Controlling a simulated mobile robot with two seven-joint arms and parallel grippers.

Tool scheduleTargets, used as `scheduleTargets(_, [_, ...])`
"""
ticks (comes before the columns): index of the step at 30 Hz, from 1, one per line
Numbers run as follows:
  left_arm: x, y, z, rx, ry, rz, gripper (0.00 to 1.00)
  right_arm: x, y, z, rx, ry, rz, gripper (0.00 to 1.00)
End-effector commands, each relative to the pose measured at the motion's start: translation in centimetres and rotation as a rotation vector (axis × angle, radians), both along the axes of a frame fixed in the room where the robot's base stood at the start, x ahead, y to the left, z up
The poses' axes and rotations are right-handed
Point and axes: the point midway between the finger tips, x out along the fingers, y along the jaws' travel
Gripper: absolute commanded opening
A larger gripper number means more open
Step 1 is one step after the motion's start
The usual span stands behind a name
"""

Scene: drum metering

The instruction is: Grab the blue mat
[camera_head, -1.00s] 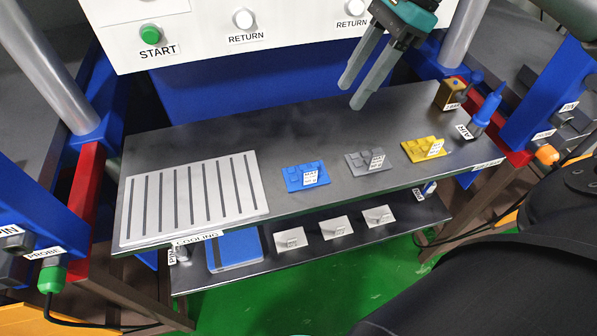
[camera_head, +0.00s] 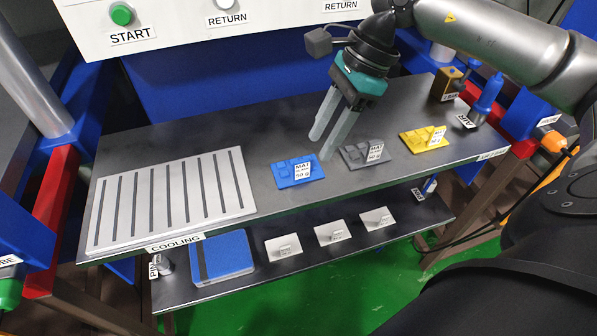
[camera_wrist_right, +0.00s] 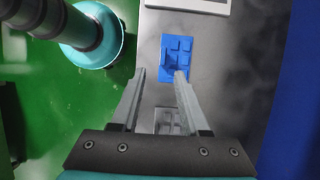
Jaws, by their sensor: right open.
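The blue mat (camera_head: 298,171) is a small flat blue piece with raised blocks and a white label, lying on the dark upper shelf. It also shows in the right wrist view (camera_wrist_right: 176,58), just beyond the fingertips. My right gripper (camera_head: 322,146) is open and empty, above the shelf between the blue mat and the grey mat (camera_head: 364,153). In the right wrist view the open fingers (camera_wrist_right: 160,74) point toward the blue mat without touching it. My left gripper is not in view.
A striped cooling plate (camera_head: 170,200) lies left on the upper shelf (camera_head: 262,215). A yellow mat (camera_head: 424,138) lies right of the grey one. A brown block (camera_head: 446,84) and blue bottle (camera_head: 488,97) stand at the far right. The lower shelf holds a blue box (camera_head: 222,256) and white cards.

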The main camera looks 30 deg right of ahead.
Motion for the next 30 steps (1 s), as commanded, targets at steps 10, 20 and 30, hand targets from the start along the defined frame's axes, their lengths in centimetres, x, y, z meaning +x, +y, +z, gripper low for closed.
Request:
scheduleTargets(10, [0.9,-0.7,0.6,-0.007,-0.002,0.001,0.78,0.4,1.3,-2.1,0.003,0.0,0.003,0.45])
scheduleTargets(20, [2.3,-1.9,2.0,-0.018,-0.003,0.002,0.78,1.2,3.3,-5.3,0.0,0.002,0.001,0.45])
scheduleTargets(30, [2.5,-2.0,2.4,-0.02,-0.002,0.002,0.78,1.3,3.4,-5.7,0.0,0.001,0.0,0.45])
